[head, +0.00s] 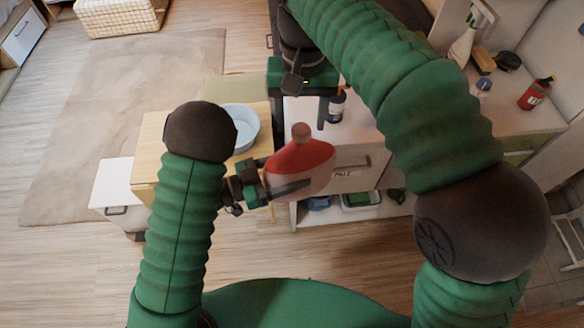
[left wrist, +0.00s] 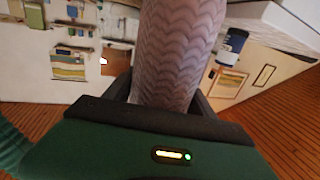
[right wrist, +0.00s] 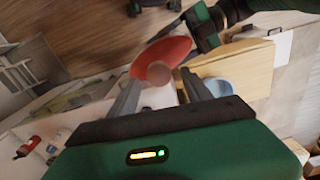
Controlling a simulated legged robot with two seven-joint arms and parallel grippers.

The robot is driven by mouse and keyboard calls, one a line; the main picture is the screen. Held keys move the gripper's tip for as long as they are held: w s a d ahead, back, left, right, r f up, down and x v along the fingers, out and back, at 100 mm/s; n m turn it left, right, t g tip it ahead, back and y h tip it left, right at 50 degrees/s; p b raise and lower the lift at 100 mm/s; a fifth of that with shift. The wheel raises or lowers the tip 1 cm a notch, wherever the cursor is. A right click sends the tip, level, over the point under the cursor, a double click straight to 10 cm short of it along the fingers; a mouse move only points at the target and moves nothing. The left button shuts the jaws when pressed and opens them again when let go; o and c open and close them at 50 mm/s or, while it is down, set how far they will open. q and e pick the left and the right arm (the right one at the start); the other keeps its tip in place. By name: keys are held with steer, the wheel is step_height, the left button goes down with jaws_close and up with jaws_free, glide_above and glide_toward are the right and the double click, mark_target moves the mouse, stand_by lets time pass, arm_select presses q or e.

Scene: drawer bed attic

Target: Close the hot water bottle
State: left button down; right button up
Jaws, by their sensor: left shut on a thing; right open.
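The hot water bottle (head: 312,155) is red with a pale pinkish lower part and stands roughly upright in the air. Its round brownish stopper (head: 301,131) shows at the top of the neck. My left gripper (head: 300,186) is shut on the bottle's body from the left; its wrist view shows the ribbed pinkish surface of the bottle (left wrist: 180,50) between the fingers. My right gripper (right wrist: 160,77) is open, and in its wrist view the stopper (right wrist: 158,73) appears between the fingertips with the red bottle (right wrist: 165,52) behind. I see no clear contact with the stopper.
A wooden table (head: 150,150) with a light blue basin (head: 242,127) is at left, beside a white cabinet (head: 115,187). The white counter (head: 375,132) behind the bottle carries a dark bottle (head: 337,107) and a red bottle (head: 536,93). A low shelf holds a green tray (head: 360,199).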

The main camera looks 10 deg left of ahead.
step_height(320, 180, up, 2)
steer(key=shift+r, duration=0.15)
steer(key=shift+c, duration=0.4)
steer(key=n, duration=0.6)
steer(key=shift+a+r, duration=0.15)
steer(key=shift+r, duration=0.25)
steer(key=n, duration=0.3)
steer(key=shift+r, duration=0.25)
steer(key=n, duration=0.3)
steer(key=r+n, duration=0.1)
steer(key=n, duration=0.2)
steer(key=shift+r, duration=0.1)
steer(key=n, duration=0.2)
steer(key=r+n, duration=0.1)
steer(key=n, duration=0.1)
steer(key=shift+f, duration=0.15)
